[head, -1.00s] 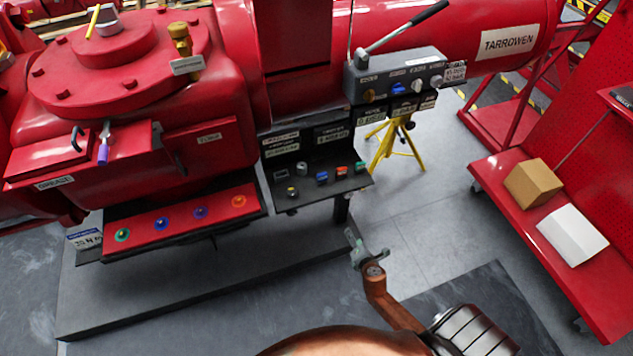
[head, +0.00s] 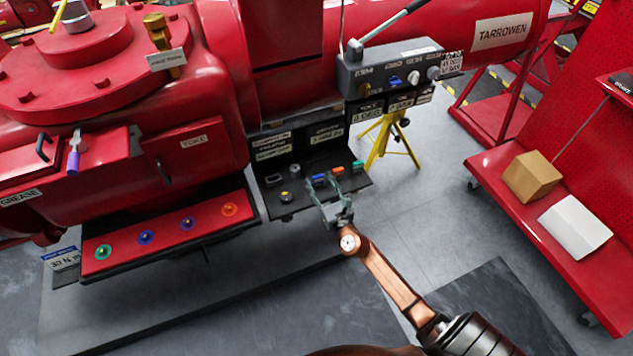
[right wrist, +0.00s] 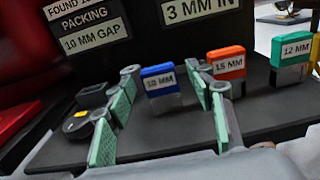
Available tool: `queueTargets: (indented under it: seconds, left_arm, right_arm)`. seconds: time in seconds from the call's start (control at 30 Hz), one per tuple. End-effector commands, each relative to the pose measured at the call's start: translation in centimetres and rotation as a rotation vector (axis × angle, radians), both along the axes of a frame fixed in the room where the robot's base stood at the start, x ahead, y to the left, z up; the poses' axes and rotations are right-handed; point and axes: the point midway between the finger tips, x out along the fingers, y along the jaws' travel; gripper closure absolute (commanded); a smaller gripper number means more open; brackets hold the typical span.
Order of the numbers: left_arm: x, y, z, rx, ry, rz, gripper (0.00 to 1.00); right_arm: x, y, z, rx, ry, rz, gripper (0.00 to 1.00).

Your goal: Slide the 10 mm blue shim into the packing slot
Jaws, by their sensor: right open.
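The blue shim (right wrist: 160,85), labelled 10 MM, stands upright on the black shelf (right wrist: 185,135) in the right wrist view. It also shows in the head view (head: 319,179). My right gripper (right wrist: 163,118) is open, with its green finger pads on either side of the blue shim in that view and apart from it. In the head view my right gripper (head: 327,196) is at the shelf's front edge. A dark block with an opening (right wrist: 92,95) stands to the left of the shim; I cannot tell whether it is the packing slot. My left gripper is out of view.
An orange 15 MM shim (right wrist: 226,63) and a green 12 MM shim (right wrist: 290,65) stand to the right of the blue one. A small round item with a yellow mark (right wrist: 79,127) sits at left. A control box with a lever (head: 395,72) hangs above the shelf.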

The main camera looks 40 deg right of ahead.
Motion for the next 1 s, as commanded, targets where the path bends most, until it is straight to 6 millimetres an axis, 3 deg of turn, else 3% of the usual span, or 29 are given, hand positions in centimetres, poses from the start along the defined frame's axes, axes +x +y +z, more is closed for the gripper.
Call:
queueTargets:
  seconds: [0.13,0.4,1.0]
  left_arm:
    - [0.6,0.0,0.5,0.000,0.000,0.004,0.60]
    - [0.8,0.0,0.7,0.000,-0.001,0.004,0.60]
    - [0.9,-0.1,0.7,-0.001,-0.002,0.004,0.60]
  right_arm:
    - [1.6,-0.3,-0.1,0.002,0.001,0.000,0.51]
    - [1.9,-0.4,0.0,0.002,0.001,0.000,0.51]
    - [1.8,-0.4,-0.1,0.002,0.001,0.000,0.91]
